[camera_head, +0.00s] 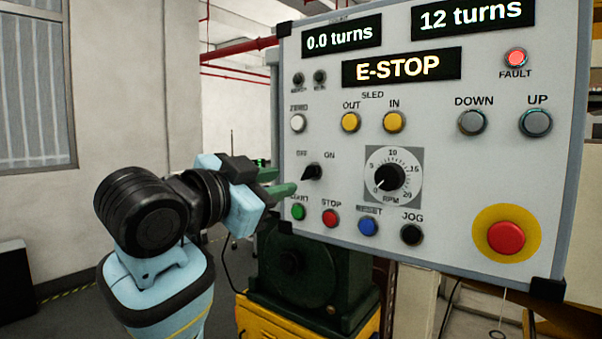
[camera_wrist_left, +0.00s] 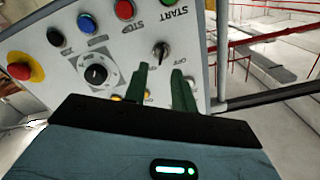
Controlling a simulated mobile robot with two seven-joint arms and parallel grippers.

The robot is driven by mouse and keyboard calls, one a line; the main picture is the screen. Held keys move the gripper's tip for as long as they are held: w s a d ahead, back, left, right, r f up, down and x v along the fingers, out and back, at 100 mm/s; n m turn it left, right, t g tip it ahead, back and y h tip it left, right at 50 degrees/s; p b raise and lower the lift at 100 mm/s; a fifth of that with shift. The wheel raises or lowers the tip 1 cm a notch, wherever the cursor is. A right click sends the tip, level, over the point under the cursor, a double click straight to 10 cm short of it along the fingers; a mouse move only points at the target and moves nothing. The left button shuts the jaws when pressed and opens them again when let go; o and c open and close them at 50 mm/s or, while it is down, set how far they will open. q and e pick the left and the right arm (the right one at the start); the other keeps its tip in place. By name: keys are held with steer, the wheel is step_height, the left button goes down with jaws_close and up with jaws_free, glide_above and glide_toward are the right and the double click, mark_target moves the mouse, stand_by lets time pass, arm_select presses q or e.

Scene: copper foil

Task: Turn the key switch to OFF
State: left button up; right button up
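The key switch (camera_head: 312,172) is a small black knob on the grey control panel (camera_head: 450,160), below the OFF and ON labels. OFF is at its upper left and ON at its upper right. I cannot tell for sure which label it points to. My left gripper (camera_head: 276,181) is just left of the switch, its two green fingers apart and empty. In the left wrist view the key switch (camera_wrist_left: 161,50) shows just beyond the gap between the fingertips (camera_wrist_left: 159,69), seemingly not touched. My right gripper is in neither view.
START (camera_head: 298,212) and STOP (camera_head: 330,218) buttons lie just below the switch, and the RPM dial (camera_head: 389,177) to its right. A red emergency button (camera_head: 506,237) is at lower right. The display (camera_head: 402,67) reads E-STOP; the FAULT lamp (camera_head: 516,58) glows red.

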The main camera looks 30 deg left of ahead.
mark_target(304, 173)
arm_select(q)
steer(key=shift+w+d+r, duration=0.1)
steer(key=shift+w+d, duration=0.05)
steer(key=shift+w, duration=1.75)
steer(key=shift+w+d+r, duration=0.1)
steer(key=shift+w, duration=1.75)
steer(key=shift+c, duration=0.3)
jaws_close()
steer(key=shift+n, duration=0.4)
steer(key=n, duration=0.5)
steer(key=shift+n, duration=0.3)
steer(key=n, duration=0.5)
steer(key=shift+r, duration=0.1)
steer(key=shift+n, duration=0.4)
